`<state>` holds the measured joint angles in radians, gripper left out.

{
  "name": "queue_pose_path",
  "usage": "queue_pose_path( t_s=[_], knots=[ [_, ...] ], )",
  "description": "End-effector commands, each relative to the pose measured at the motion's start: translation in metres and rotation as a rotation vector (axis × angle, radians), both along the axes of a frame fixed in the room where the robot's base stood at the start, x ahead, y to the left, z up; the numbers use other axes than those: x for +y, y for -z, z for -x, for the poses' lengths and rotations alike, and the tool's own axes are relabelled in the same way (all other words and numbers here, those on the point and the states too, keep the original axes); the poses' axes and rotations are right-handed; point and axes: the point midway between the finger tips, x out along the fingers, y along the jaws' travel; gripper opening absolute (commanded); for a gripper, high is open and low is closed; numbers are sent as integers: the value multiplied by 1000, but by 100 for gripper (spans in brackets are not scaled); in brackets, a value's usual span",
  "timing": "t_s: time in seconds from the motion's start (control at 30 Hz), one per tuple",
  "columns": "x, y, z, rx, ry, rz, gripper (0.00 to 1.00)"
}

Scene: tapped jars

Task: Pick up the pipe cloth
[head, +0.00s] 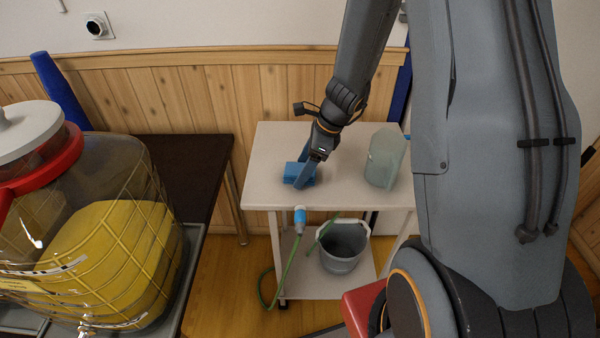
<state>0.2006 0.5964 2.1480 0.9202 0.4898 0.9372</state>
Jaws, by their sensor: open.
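A blue folded cloth (291,172), which I take to be the pipe cloth, lies on the white top of a small cart (262,187), left of its middle. My gripper (305,180) points down at the cloth from above, with its fingers at the cloth's right part. The gripper is open. Part of the cloth is hidden behind the fingers, and I cannot tell whether they touch it.
A translucent jug (384,158) stands right of the cloth on the cart. A green hose (283,262) with a blue end hangs at the cart's front. A grey bucket (343,247) sits on the lower shelf. A large jar (95,235) with yellow contents stands at left.

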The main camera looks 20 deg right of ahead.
Motion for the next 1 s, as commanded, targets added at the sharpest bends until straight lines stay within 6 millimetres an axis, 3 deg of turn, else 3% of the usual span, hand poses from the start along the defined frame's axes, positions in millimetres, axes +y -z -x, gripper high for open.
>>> queue_pose_path(
  t_s=[0.27, 0.53, 0.83, 1.0],
  knots=[
    [1, 3, -1, -1, 0, 0, 69],
    [1, 2, -1, -1, 0, 0, 25],
    [1, -1, -1, -2, 0, 1, 24],
    [1, -24, -1, -5, -2, 1, 24]
  ],
)
